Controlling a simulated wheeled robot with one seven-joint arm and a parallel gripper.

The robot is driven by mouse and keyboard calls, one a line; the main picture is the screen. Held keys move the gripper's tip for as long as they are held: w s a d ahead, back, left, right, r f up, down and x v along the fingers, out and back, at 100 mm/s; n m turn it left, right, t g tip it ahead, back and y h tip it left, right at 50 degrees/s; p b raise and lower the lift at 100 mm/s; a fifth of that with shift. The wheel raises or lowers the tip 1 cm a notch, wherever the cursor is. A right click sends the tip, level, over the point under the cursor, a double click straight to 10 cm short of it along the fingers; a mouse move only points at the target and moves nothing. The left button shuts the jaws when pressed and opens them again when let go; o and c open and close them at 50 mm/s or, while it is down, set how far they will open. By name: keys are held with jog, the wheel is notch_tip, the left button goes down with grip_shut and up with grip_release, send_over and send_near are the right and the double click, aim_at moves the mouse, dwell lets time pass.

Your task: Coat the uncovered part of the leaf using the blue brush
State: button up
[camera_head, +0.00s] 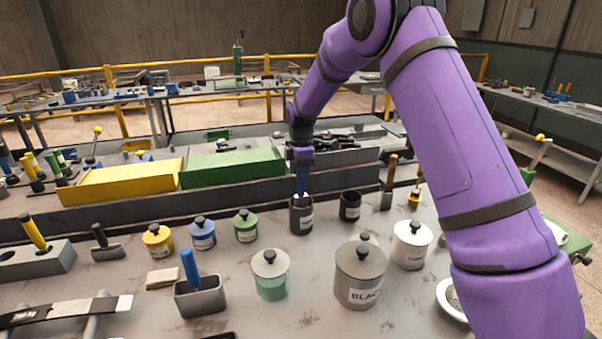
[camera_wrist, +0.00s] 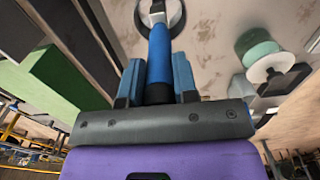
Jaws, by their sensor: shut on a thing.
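My gripper (camera_head: 302,165) is shut on a blue brush handle (camera_wrist: 160,55), which stands between its two blue fingers in the wrist view. The brush hangs upright over a dark open pot (camera_head: 301,218) with a white label, and its lower end is at or inside the mouth. I cannot tell how deep the bristles are. In the wrist view the pot's round rim (camera_wrist: 181,16) shows beyond the handle. The leaf (camera_head: 80,309) lies across supports at the front left, with black parts and a pale bare stretch. Its left end is cut off by the frame.
A second blue handle (camera_head: 190,268) stands in a grey tray (camera_head: 200,302). Lidded pots stand close by: grey (camera_head: 360,272), white (camera_head: 411,246), pale green (camera_head: 270,275), yellow (camera_head: 158,241). Another dark open pot (camera_head: 349,207) is right of the brush. Yellow (camera_head: 122,181) and green (camera_head: 232,167) blocks lie behind.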

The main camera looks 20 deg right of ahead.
jog(key=shift+r, duration=3.15)
jog(key=shift+r, duration=1.9)
